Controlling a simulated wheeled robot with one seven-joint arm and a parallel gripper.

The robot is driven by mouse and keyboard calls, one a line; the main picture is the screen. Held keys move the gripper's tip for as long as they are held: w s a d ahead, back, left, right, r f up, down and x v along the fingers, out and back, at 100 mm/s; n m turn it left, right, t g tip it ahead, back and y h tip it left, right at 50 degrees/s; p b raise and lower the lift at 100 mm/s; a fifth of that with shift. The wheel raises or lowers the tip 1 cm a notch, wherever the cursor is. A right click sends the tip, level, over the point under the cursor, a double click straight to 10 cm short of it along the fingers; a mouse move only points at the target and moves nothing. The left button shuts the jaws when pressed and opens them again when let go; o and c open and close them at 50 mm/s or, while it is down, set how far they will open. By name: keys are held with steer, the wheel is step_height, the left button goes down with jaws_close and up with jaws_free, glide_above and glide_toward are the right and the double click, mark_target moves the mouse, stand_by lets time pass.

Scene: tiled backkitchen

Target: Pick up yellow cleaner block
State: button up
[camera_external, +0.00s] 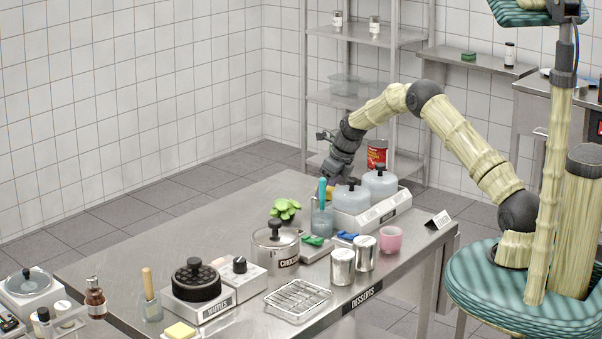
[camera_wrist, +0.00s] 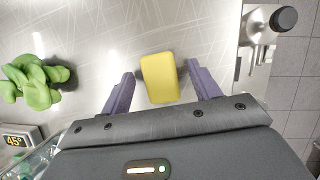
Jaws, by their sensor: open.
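The yellow cleaner block (camera_wrist: 160,80) lies on the steel table top in the wrist view. It appears between the two purple fingers of my gripper (camera_wrist: 159,70), with a gap on each side. My gripper is open and points down; the view does not clearly show how far the fingertips are above the table. In the external view my gripper (camera_external: 333,176) is low over the far side of the table, behind the white pot warmer. A small bit of yellow (camera_external: 329,191) shows below it, mostly hidden by the utensils and pots.
A green plant (camera_wrist: 34,82) stands to the left in the wrist view, and the table edge is to the right. The double pot warmer (camera_external: 374,216) and the utensil cup (camera_external: 321,221) stand close to my gripper. Another pale yellow block (camera_external: 181,331) is at the front.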

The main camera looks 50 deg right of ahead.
stand_by(0.3)
steer(key=c, duration=1.1)
steer(key=shift+r, duration=0.1)
step_height(320, 180, up, 10)
steer(key=b, duration=0.1)
